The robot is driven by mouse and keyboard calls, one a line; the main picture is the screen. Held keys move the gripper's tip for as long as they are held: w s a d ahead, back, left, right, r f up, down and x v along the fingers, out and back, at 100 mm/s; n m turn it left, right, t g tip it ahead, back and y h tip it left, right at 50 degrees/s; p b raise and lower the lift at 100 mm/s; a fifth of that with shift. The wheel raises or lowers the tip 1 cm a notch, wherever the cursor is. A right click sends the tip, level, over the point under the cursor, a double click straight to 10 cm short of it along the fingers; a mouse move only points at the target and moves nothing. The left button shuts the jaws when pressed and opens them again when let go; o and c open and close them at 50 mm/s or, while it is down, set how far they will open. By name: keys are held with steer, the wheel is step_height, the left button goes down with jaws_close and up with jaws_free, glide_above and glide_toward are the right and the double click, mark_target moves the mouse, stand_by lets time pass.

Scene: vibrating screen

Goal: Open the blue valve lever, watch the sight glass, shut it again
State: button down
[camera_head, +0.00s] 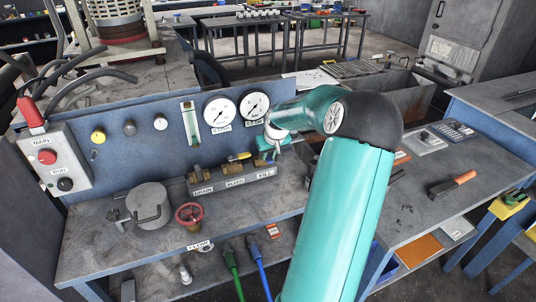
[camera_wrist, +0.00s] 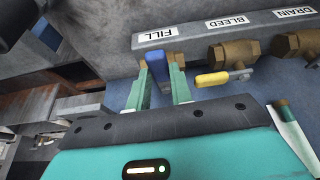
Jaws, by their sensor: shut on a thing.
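The blue valve lever (camera_wrist: 177,76) is at the brass FILL valve in the wrist view, between the teal fingers of my gripper (camera_wrist: 160,80). The fingers are shut on it, one on each side. In the head view my gripper (camera_head: 270,152) is at the right end of the valve manifold (camera_head: 232,183), and the blue lever is hidden behind it. The sight glass (camera_head: 190,124) is an upright clear tube on the blue panel, left of two round gauges. It is unobstructed, but its level is too small to read.
The yellow BLEED lever (camera_wrist: 212,79) is close beside the right finger. The DRAIN valve (camera_wrist: 297,44) is farther along. A red handwheel (camera_head: 189,215) and a round lidded pot (camera_head: 149,205) stand on the bench to the left. A control box (camera_head: 56,160) is at far left.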

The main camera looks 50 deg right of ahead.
steer(key=shift+s+d+n+y, duration=0.1)
steer(key=shift+d+n+y, duration=0.5)
steer(key=shift+n, duration=0.8)
steer(key=shift+s+d+n+y, duration=0.1)
steer(key=shift+d+n+y, duration=0.5)
steer(key=shift+n, duration=0.8)
steer(key=shift+s+d+n+y, duration=0.1)
steer(key=shift+d+n+y, duration=0.3)
steer(key=shift+d+n, duration=0.7)
steer(key=shift+a+n, duration=0.3)
steer(key=shift+n, duration=0.1)
steer(key=c, duration=1.2)
jaws_free()
steer(key=shift+c, duration=0.2)
steer(key=shift+r, duration=0.1)
steer(key=v, duration=1.3)
steer(key=shift+s+r, duration=0.2)
steer(key=shift+s, duration=0.15)
steer(key=shift+d, duration=0.1)
